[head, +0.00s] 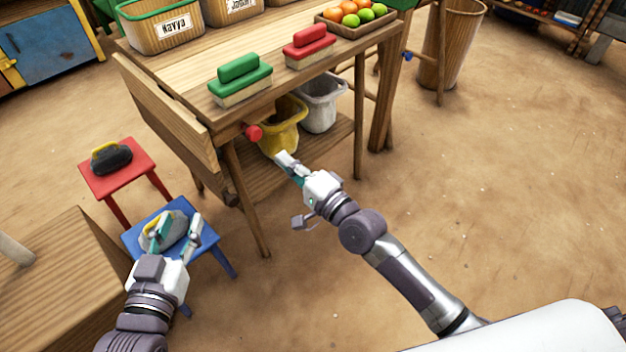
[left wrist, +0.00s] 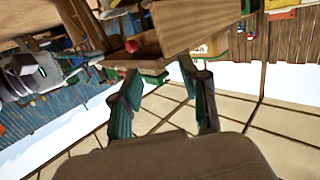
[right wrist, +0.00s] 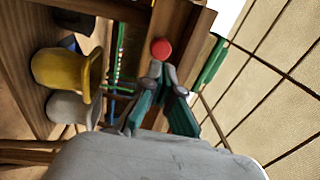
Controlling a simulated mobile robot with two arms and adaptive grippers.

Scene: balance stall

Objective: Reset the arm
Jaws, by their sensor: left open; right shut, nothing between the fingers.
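My left gripper (head: 177,232) is open and empty. In the head view it overlaps a grey weight (head: 172,238) with a yellow handle on a blue stool (head: 208,240), and hides part of both. The left wrist view shows its spread fingers (left wrist: 160,75) facing the wooden stall. My right gripper (head: 287,161) is shut and empty, in front of the stall table, below and right of a red knob (head: 253,132). In the right wrist view the red knob (right wrist: 161,49) appears just beyond the closed fingertips (right wrist: 162,70); I cannot tell whether they touch.
The wooden stall table (head: 190,50) carries a green block (head: 240,80), a red block (head: 310,46), a fruit tray (head: 352,28) and baskets. A yellow bucket (head: 284,128) and a white bucket (head: 322,103) stand below. A dark weight (head: 112,160) sits on a red stool (head: 133,173).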

